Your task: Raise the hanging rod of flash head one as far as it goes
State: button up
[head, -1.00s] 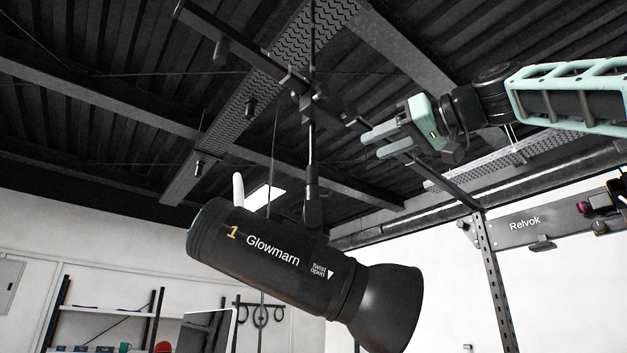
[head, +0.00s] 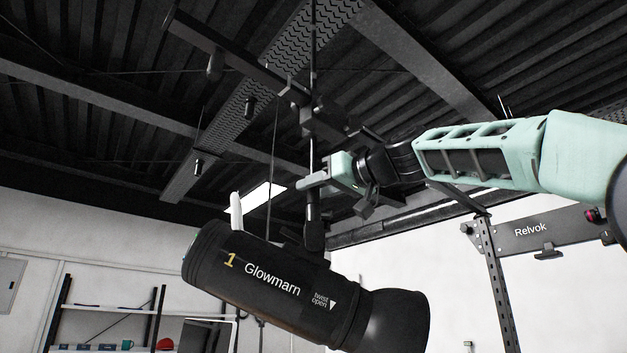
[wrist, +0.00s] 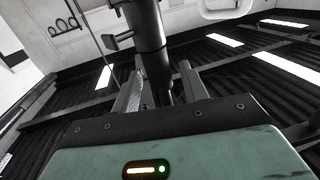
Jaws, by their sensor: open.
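Flash head one (head: 275,290) is a black cylinder marked "1 Glowmarn", hanging tilted with its flared end at lower right. Its hanging rod (head: 313,150) runs up from the bracket behind the head to a clamp (head: 325,122) on an overhead bar. My gripper (head: 312,184) is at the rod just above its thicker lower part, reaching in from the right. In the wrist view the dark rod (wrist: 148,35) passes between my two open fingers (wrist: 158,92). I cannot tell whether either finger touches it.
An overhead bar (head: 225,45) and thin cables cross above the head. A ceiling beam (head: 430,70) runs behind my arm. A post and panel marked "Relvok" (head: 530,230) stand at right. A shelf (head: 100,320) is at lower left.

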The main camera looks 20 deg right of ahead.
aim_at(314, 169)
jog(key=shift+w+a, duration=0.3)
jog(key=shift+w, duration=0.2)
grip_shut()
notch_tip(314, 169, up, 5)
jog(key=p, duration=0.4)
jog(key=shift+f, duration=0.1)
grip_release()
